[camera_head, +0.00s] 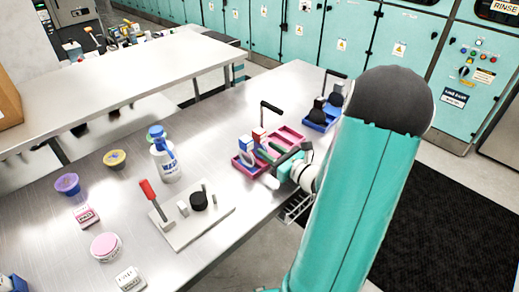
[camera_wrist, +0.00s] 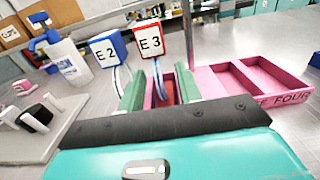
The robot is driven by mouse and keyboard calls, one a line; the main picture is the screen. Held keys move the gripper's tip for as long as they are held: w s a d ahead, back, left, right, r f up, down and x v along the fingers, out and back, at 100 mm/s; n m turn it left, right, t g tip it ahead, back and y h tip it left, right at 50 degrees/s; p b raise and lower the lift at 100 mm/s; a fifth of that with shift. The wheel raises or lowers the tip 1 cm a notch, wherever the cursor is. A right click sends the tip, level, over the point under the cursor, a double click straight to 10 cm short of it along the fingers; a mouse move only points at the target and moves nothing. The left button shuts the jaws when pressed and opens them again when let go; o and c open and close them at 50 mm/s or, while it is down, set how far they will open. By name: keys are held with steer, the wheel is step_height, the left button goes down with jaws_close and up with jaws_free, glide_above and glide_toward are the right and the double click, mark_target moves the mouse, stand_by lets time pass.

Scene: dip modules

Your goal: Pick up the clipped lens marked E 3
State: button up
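The clipped lens marked E 3 (camera_wrist: 149,40) has a white card in a red frame, with a thin bluish lens below it. It stands upright in a compartment of the pink tray (camera_wrist: 283,98). In the head view its red clip (camera_head: 258,133) shows just beyond my gripper. My gripper (camera_wrist: 160,88) is open, its green fingers apart on either side of the lens's lower part. I cannot tell whether either finger touches it. The blue-framed lens marked E 2 (camera_wrist: 105,50) stands just left, outside the fingers.
The pink tray's other compartments look empty, and a dark post with a handle (camera_head: 271,106) rises behind it. A blue tray (camera_head: 320,120) with dark items lies farther back. Bare metal tabletop lies between.

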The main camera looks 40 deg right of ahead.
mark_target(259, 157)
steer(key=w, duration=0.4)
steer(key=shift+w+a+f, duration=0.15)
steer(key=shift+w+a, duration=0.05)
steer(key=shift+w, duration=0.1)
jaws_close()
steer(key=shift+r, duration=0.2)
